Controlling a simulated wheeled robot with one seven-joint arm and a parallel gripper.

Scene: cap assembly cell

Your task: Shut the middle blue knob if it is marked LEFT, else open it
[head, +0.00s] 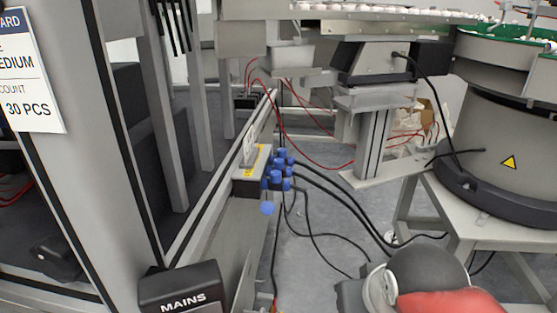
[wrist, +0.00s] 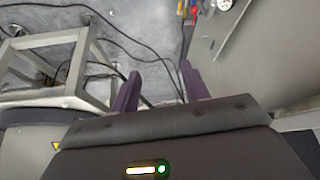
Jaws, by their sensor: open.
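A cluster of blue knobs (head: 279,171) sits on the end of a grey valve block (head: 252,176) on the side of the machine frame in the head view. One more blue knob (head: 268,208) hangs lower, below the block. The knobs overlap, so I cannot tell which is the middle one or its setting. A small white tag (head: 249,146) and yellow labels stand on the block; their writing is too small to read. My gripper (wrist: 160,68) shows in the wrist view with its two dark purple fingers apart and nothing between them. It is well away from the knobs.
Black hoses (head: 341,205) run from the knobs across the floor to the right. A bowl feeder (head: 500,135) on a stand is at right. A MAINS box (head: 183,291) is at front left. In the wrist view a gauge (wrist: 224,5) and a stand frame (wrist: 78,68) appear.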

